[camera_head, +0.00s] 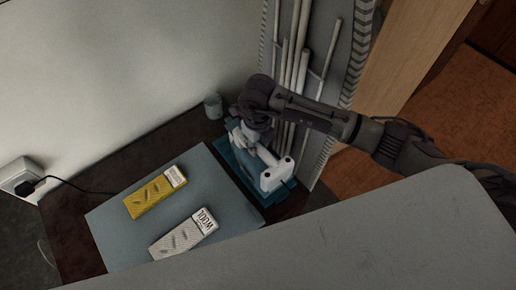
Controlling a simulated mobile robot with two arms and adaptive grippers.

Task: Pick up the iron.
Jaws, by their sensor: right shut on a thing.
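The iron (271,178), white and teal, is at the back of the dark counter, just right of the grey-blue board. My right gripper (247,133) reaches down from above, its arm coming in from the right. It is shut on the iron at the upper left end of its white handle. The fingertips are dark and partly hidden by the wrist. I cannot tell whether the iron touches the surface under it. My left gripper is not in view.
A yellow packet (155,193) and a white wool packet (184,234) lie on the grey-blue board (118,236). A grey cup (213,106) stands by the wall. White pipes (304,70) rise behind the iron. A plugged-in socket (20,178) is at the far left.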

